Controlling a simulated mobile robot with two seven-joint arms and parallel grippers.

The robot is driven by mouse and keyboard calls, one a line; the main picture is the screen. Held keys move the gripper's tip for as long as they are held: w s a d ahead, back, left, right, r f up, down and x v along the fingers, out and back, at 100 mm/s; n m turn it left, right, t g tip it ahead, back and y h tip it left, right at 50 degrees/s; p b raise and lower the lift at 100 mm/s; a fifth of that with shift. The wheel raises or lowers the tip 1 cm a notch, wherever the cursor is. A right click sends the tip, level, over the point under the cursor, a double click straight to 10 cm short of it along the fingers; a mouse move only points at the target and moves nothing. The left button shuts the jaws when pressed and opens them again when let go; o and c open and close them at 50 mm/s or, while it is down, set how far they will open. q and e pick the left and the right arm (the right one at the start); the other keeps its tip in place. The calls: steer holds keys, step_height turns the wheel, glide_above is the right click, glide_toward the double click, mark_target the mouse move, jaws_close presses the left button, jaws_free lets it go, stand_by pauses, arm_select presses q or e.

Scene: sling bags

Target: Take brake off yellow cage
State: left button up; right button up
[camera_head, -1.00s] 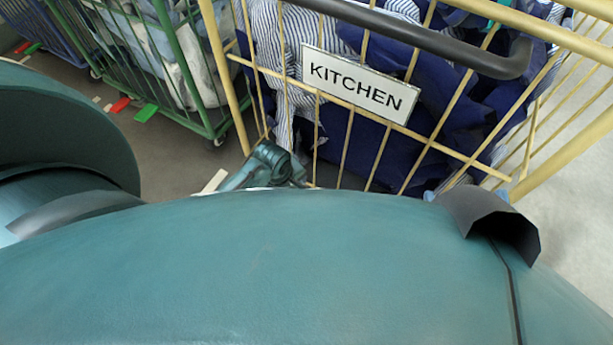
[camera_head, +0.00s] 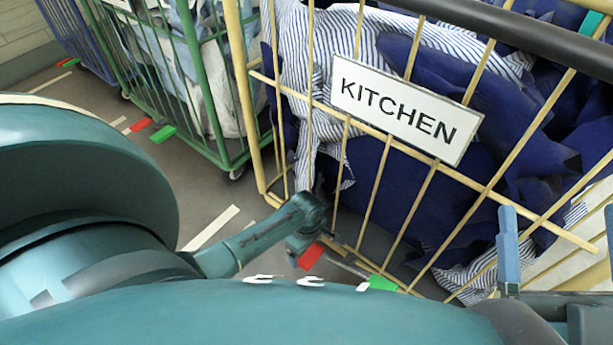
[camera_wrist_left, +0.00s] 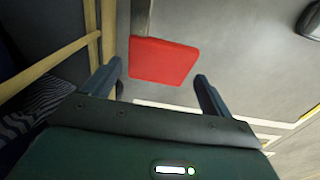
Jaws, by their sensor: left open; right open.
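The yellow cage (camera_head: 395,148) with a KITCHEN sign (camera_head: 405,108) fills the right of the head view. At its base are a red pedal (camera_head: 311,257) and a green pedal (camera_head: 382,283). My left gripper (camera_head: 304,228) is low in front of the cage, near the red pedal; its fingers are hard to make out there. In the left wrist view the left gripper (camera_wrist_left: 153,80) is open and empty, with the red pedal (camera_wrist_left: 162,60) just ahead between its fingers. My right gripper (camera_head: 558,228) is open, upright beside the cage's right side.
A green cage (camera_head: 205,85) with its own red (camera_head: 140,124) and green (camera_head: 162,134) pedals stands to the left, with a blue cage (camera_head: 75,40) beyond. Striped and dark blue cloth (camera_head: 400,185) fills the yellow cage. White lines mark the floor.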

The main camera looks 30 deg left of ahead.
arm_select(q)
steer(key=shift+f+b, duration=0.35)
steer(key=shift+f, duration=0.65)
arm_select(e)
steer(key=shift+d+r+n+y, duration=0.1)
steer(key=shift+r+n+y, duration=0.8)
steer(key=shift+r, duration=0.05)
arm_select(q)
steer(key=shift+c, duration=0.6)
